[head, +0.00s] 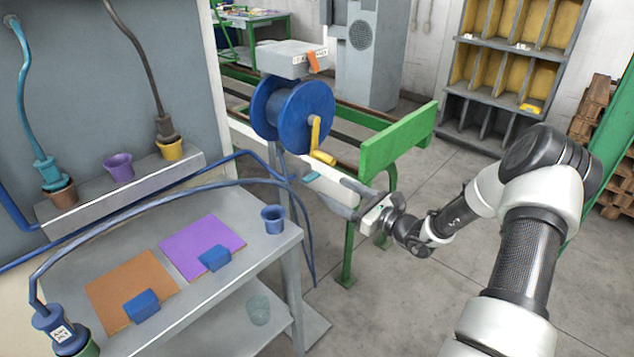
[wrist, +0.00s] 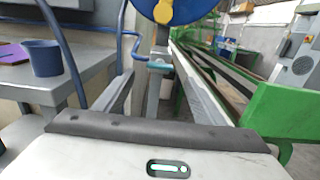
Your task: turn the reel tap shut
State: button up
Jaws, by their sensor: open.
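The reel tap shows a small teal handle (head: 311,177) below the blue hose reel (head: 292,112) in the head view. In the wrist view the teal handle (wrist: 160,65) sits on a blue-grey pipe just under the reel, ahead of my gripper. My gripper (head: 344,197) is open and empty, to the right of the tap and slightly lower in the head view, apart from it. In the wrist view one grey finger (wrist: 115,95) shows at the left. The handle's exact angle is too small to tell.
A yellow crank (head: 317,145) hangs from the reel above the tap. A green-ended bench (head: 398,140) stands behind my gripper. A grey table with a blue cup (head: 273,219) and coloured mats is at left. Blue hoses hang beside the reel post. Floor at the lower middle is clear.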

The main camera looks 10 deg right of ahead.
aim_at(315, 179)
jog(key=x, duration=0.8)
jog(key=shift+b, duration=0.3)
jog(key=shift+c, duration=0.3)
jog(key=c, duration=1)
